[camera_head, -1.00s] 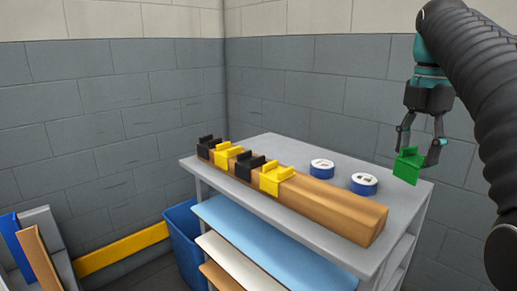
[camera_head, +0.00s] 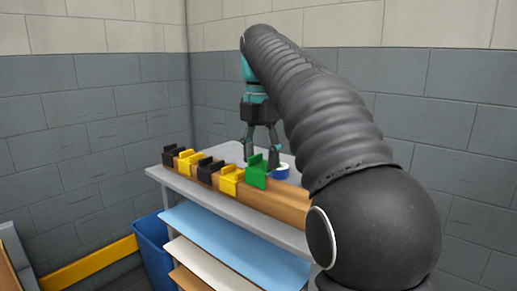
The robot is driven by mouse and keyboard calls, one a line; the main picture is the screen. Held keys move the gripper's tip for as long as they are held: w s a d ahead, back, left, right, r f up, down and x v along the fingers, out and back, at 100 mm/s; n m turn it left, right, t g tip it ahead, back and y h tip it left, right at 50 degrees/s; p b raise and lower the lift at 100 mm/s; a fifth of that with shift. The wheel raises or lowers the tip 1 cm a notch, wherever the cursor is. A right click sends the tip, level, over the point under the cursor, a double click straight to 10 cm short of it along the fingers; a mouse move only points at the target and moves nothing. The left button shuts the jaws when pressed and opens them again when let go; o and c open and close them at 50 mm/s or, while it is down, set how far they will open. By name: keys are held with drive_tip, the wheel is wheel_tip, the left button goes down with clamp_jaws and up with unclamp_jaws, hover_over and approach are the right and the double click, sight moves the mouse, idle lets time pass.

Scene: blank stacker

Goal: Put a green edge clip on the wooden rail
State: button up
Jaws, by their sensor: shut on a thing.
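The green edge clip (camera_head: 257,174) is held in my gripper (camera_head: 260,161), which is shut on it and points down. The clip is upright over the wooden rail (camera_head: 272,204), just right of the nearest yellow clip. I cannot tell whether it touches the rail. Left of it on the rail sit a yellow clip (camera_head: 231,182), a black clip (camera_head: 210,174), another yellow clip (camera_head: 190,163) and another black clip (camera_head: 171,156). My arm hides the right end of the rail.
The rail lies along the front of a grey shelf unit's top (camera_head: 226,150). A blue-and-white roll (camera_head: 281,171) stands behind the rail, close to my gripper. Sheets lie on the lower shelves, and a blue bin (camera_head: 153,243) stands at the left.

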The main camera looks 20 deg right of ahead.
sight(260, 167)
drive_tip(key=shift+f+b, duration=1.15)
drive_tip(key=shift+f, duration=1.15)
drive_tip(key=shift+f, duration=0.25)
drive_tip(key=o, duration=1.1)
drive_tip(key=shift+o, duration=0.2)
drive_tip(key=shift+r, duration=0.1)
